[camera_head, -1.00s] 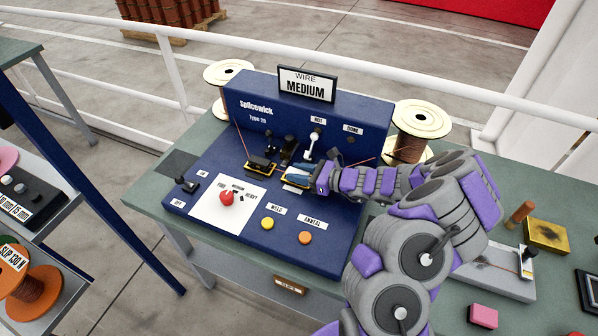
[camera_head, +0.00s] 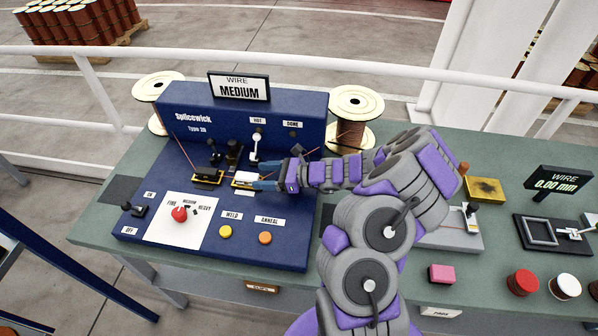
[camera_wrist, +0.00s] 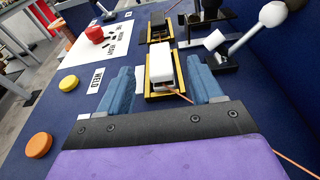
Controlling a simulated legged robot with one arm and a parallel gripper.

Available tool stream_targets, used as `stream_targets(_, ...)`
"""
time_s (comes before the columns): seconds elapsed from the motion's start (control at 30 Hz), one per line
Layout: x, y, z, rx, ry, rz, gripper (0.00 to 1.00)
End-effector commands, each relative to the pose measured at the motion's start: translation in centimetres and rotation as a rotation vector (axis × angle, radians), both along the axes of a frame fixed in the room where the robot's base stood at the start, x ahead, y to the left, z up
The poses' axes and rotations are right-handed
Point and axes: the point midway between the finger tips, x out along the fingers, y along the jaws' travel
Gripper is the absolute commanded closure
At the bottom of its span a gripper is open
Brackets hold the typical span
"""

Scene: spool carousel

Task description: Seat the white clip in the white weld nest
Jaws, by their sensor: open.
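The white clip (camera_wrist: 166,68) is a small white block lying on a yellow-edged nest (camera_wrist: 150,93) in the wrist view. In the head view the clip (camera_head: 246,177) sits on the machine's deck, right of a similar nest with a black block (camera_head: 208,177). My gripper (camera_wrist: 160,66) is open, with one blue finger on each side of the clip and gaps between. It also shows in the head view (camera_head: 262,180), coming in from the right. A copper wire (camera_wrist: 181,96) runs out from under the clip toward me. I cannot tell how deep the clip sits.
A lever with a white knob (camera_wrist: 271,14) stands close to the right finger. Yellow and orange buttons (camera_head: 225,232) and a red knob (camera_head: 180,214) lie in front. The spool (camera_head: 352,108) stands behind my arm. A pink block (camera_head: 442,274) lies on the bench at right.

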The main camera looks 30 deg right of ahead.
Motion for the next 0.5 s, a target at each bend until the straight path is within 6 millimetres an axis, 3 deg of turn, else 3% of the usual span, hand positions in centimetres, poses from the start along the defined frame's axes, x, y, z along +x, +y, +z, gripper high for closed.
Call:
stream_targets(0.2, -2.6, -3.9, 1.1, -0.002, 0.003, -0.005, 0.35)
stream_targets(0.5, -5.7, -8.2, 2.0, -0.003, 0.002, -0.004, 0.35)
